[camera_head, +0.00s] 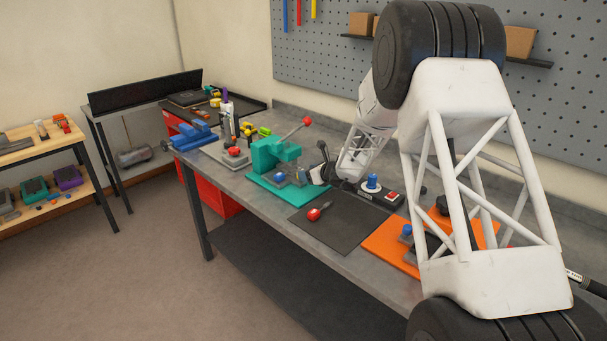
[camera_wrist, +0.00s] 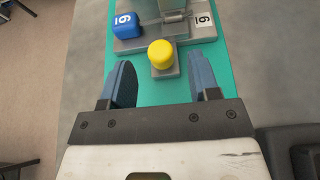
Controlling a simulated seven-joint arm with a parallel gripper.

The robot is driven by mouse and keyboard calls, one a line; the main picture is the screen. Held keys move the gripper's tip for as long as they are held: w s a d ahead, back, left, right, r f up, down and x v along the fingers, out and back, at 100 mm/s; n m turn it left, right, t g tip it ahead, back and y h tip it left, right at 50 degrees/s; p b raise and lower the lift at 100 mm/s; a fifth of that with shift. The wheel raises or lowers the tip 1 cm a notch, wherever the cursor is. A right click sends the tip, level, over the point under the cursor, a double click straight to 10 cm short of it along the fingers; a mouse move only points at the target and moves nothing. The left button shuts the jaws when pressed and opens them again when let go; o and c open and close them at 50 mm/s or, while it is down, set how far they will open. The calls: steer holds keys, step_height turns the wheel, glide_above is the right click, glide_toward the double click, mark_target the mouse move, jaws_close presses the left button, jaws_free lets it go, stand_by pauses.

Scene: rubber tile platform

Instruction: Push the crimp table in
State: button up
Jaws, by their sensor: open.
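The teal press (camera_head: 268,153) stands on a teal base (camera_head: 283,191) near the middle of the bench. In the wrist view, the grey table piece (camera_wrist: 165,70) with a yellow knob (camera_wrist: 160,53) lies on the teal base (camera_wrist: 222,80). A blue block (camera_wrist: 127,25) with a number label sits at its left, and a labelled grey part (camera_wrist: 203,22) is at the right. My gripper (camera_wrist: 160,66) is open, with one finger either side of the knob's line and the knob just ahead, apart from both.
A dark mat (camera_head: 345,222) with a red-topped tool (camera_head: 318,211) lies right of the press. An orange plate (camera_head: 385,245) is farther right, partly behind my arm. A blue vise (camera_head: 196,138) and a grey fixture (camera_head: 232,153) stand left. The bench's front edge is close.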

steer(key=shift+v, duration=1.35)
steer(key=shift+r, duration=0.15)
steer(key=s+r+n+g, duration=0.2)
steer(key=s+r+n, duration=0.35)
steer(key=s, duration=0.35)
steer(key=s+r+n+g+h, duration=0.15)
steer(key=s+r+n, duration=0.35)
steer(key=s, duration=0.5)
steer(key=s+r+n+g, duration=0.2)
steer(key=s+r+n, duration=0.2)
steer(key=s+r, duration=0.4)
steer(key=s+d+n+h, duration=0.2)
steer(key=s+d+n, duration=0.2)
steer(key=s, duration=0.8)
steer(key=s+d+n+g+h, duration=0.1)
steer(key=s+d+n+h, duration=0.2)
steer(key=s, duration=0.9)
steer(key=s+d+n+h, duration=0.3)
steer(key=s+d+n, duration=0.2)
steer(key=s, duration=0.7)
steer(key=shift+d+r, duration=0.15)
steer(key=shift+r, duration=0.1)
